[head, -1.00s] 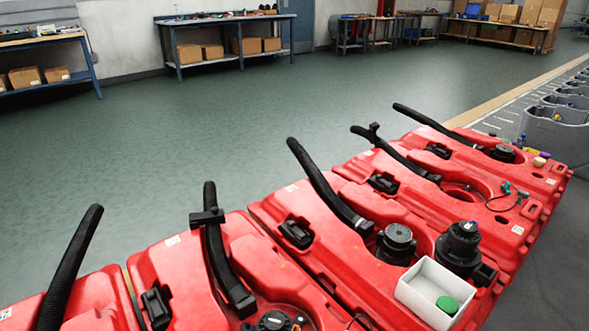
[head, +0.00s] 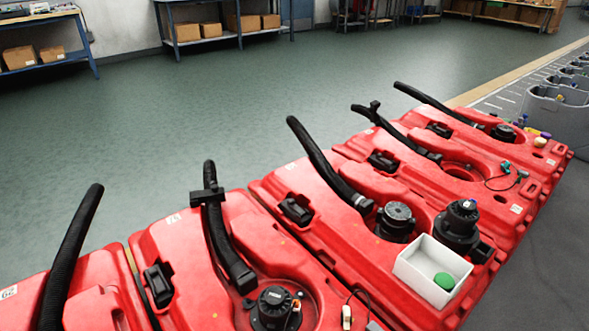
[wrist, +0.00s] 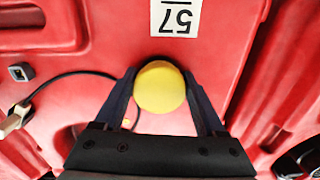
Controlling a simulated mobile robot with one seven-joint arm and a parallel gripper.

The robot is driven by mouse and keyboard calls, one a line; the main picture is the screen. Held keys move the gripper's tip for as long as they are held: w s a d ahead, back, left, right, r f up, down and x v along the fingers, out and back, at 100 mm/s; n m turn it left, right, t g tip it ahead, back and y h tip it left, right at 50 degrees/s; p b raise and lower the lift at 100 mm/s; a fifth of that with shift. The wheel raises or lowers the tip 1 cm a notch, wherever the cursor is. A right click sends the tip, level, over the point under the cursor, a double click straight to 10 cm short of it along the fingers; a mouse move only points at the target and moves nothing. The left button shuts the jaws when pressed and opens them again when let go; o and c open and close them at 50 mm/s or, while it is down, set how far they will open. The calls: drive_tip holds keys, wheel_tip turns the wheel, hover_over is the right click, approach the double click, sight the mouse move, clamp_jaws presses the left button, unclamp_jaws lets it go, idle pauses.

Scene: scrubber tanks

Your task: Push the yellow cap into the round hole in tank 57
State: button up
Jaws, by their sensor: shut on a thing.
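The yellow cap (wrist: 160,87) is between the fingers of my gripper (wrist: 162,92) in the wrist view, and the gripper is shut on it. The cap is round and faces the wrist camera. Behind it is the red surface of tank 57 (wrist: 112,40), with its white "57" label (wrist: 176,17) upside down at the top. I cannot tell how far the cap is from that surface. No round hole shows clearly in the wrist view; the cap and gripper cover part of the tank.
In the wrist view, a black cable (wrist: 70,76) and a connector (wrist: 17,119) lie left of the cap. In the head view, a white box (head: 413,268) holding a green cap (head: 444,281) sits on the red tanks. Black hoses (head: 318,160) rise from them.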

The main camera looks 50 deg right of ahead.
drive_tip(key=shift+f, duration=0.35)
idle(0.3)
drive_tip(key=shift+s+a+f, duration=0.1)
drive_tip(key=shift+f, duration=0.3)
idle(0.5)
drive_tip(key=o, duration=1.2)
drive_tip(key=shift+s, duration=0.1)
drive_tip(key=shift+o, duration=0.4)
wheel_tip(320, 180, up, 2)
drive_tip(key=shift+r+p, duration=0.15)
drive_tip(key=shift+p, duration=1)
drive_tip(key=r+p, duration=0.5)
drive_tip(key=shift+w+r, duration=0.15)
drive_tip(key=shift+w, duration=0.05)
